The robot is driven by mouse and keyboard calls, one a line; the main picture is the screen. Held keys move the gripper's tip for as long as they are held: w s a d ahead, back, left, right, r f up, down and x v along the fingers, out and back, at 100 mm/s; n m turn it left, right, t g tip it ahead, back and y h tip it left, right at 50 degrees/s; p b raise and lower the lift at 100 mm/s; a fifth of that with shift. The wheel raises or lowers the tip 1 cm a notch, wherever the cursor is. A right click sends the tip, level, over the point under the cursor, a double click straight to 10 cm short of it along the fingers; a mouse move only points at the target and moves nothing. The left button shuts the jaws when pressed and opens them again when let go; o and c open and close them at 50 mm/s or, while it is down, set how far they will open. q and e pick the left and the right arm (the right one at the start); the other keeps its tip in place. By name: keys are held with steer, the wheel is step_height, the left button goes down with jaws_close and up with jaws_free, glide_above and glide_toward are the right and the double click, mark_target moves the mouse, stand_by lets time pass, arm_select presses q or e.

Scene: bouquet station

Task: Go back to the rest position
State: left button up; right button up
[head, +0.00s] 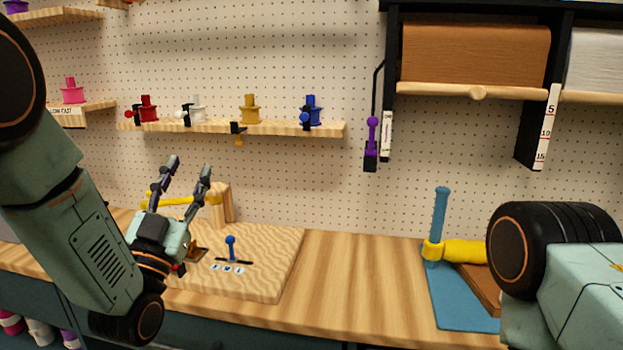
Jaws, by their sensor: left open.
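My left gripper (182,178) is open and empty, its two dark fingers pointing up. It is raised in front of the wooden board (265,262) on the bench, and hides part of that board and of a yellow bar (208,198) behind it. My right arm shows only as a black joint and a pale green link at the right edge. My right gripper is not in view.
The wooden bench (362,275) is clear in the middle. At right a blue mat (455,310) carries a blue post (441,212) with a yellow handle (465,251). A spool shelf (270,128) and a paper roll (475,55) are on the pegboard.

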arm_select(q)
step_height(320, 180, down, 13)
steer(key=w+n+g+y, duration=0.2)
steer(key=n+g+y, duration=0.1)
steer(key=g, duration=0.3)
steer(key=s+a+f+n+g+y, duration=0.1)
steer(key=s+f+g, duration=0.35)
steer(key=f, duration=0.45)
steer(key=s+a+f+n+g, duration=0.1)
steer(key=s+f+g, duration=0.2)
steer(key=s+f, duration=0.45)
steer(key=s+f+g, duration=0.3)
steer(key=s+f, duration=0.3)
steer(key=s, duration=0.4)
steer(key=s+f+g+b, duration=0.1)
steer(key=s+f+g, duration=0.3)
steer(key=s+f, duration=0.3)
steer(key=s+f+n+g+b, duration=0.1)
steer(key=s+f+g, duration=0.3)
steer(key=s, duration=0.9)
step_height(320, 180, down, 3)
steer(key=shift+a+y, duration=0.25)
steer(key=shift+y, duration=0.05)
